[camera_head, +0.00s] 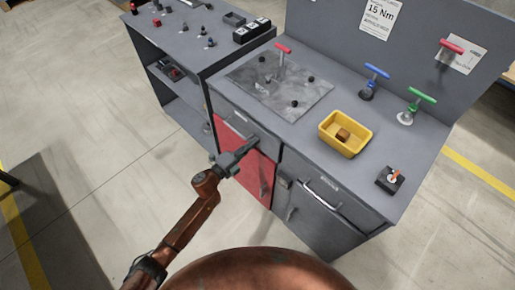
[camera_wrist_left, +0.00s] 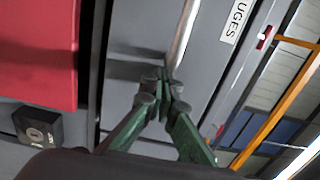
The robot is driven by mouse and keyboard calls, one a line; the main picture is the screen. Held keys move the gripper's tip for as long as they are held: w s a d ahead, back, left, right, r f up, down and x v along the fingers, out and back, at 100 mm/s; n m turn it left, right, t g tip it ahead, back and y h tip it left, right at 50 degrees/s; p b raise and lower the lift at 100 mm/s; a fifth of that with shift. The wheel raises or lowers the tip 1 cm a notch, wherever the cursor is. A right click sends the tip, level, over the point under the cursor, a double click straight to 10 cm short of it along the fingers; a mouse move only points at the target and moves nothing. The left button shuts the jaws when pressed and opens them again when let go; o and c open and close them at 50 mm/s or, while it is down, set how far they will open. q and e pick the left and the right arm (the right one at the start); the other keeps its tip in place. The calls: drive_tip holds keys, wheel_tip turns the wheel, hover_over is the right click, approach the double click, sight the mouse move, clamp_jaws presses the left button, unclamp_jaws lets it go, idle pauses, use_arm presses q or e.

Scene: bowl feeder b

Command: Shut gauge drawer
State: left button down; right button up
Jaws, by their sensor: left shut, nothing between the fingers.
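The gauge drawer (camera_head: 231,119) is the left drawer under the bench top, above a red door. Its grey front, part of its label (camera_wrist_left: 238,20) reading "UGES" and its bar handle (camera_wrist_left: 184,32) show in the left wrist view. I cannot tell from these views whether the drawer stands out from the bench. My left gripper (camera_head: 252,146) is shut and empty at the drawer front. In the left wrist view its fingertips (camera_wrist_left: 165,82) are together close to one end of the handle; I cannot tell whether they touch. My right gripper is out of view.
The red door (camera_head: 262,176) is below the drawer, and a second drawer with a bar handle (camera_head: 322,194) is to the right. Open floor lies left.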

use_arm(q)
drive_tip(key=shift+w+d+r, duration=0.1)
drive_tip(key=shift+w+d, duration=0.1)
drive_tip(key=shift+w, duration=0.05)
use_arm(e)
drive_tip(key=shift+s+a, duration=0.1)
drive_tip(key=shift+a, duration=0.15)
use_arm(q)
drive_tip(key=shift+d, duration=0.1)
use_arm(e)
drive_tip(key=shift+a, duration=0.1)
